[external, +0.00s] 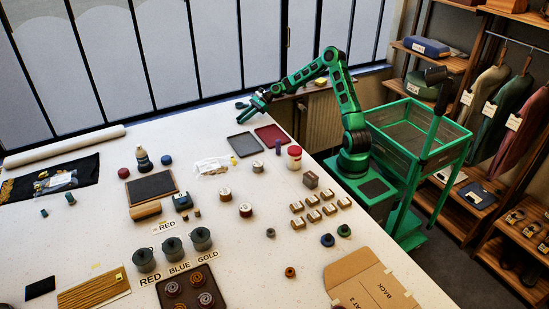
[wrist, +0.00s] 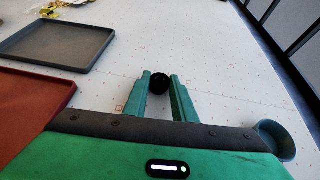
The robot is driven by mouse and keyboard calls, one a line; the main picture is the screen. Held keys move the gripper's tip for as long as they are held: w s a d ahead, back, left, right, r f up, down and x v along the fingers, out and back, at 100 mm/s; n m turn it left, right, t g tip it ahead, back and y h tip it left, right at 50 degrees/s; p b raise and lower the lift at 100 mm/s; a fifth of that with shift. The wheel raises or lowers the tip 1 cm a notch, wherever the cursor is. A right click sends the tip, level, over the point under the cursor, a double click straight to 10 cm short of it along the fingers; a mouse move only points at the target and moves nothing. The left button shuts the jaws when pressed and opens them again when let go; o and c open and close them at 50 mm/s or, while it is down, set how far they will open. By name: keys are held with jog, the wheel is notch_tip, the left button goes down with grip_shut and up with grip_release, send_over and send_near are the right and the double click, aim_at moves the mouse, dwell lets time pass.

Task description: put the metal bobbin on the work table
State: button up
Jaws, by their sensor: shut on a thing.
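My gripper (external: 243,105) is over the far edge of the white work table (external: 330,237), near the windows. In the wrist view my gripper (wrist: 160,84) has its two green fingers closed on a small dark round thing, which I take to be the metal bobbin (wrist: 159,82). It shows end-on between the fingertips; its metal finish cannot be made out. The speckled table top (wrist: 205,65) lies below and beyond it. Whether the bobbin touches the table cannot be told.
A grey tray (external: 244,145) and a dark red tray (external: 272,135) lie on the table nearest my gripper; in the wrist view they are at left. Jars, spools and small blocks stand farther out. The windows (external: 200,50) rise behind the table's far edge.

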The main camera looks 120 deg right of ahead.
jog(key=o, duration=1)
jog(key=v, duration=1.2)
jog(key=shift+r, duration=0.1)
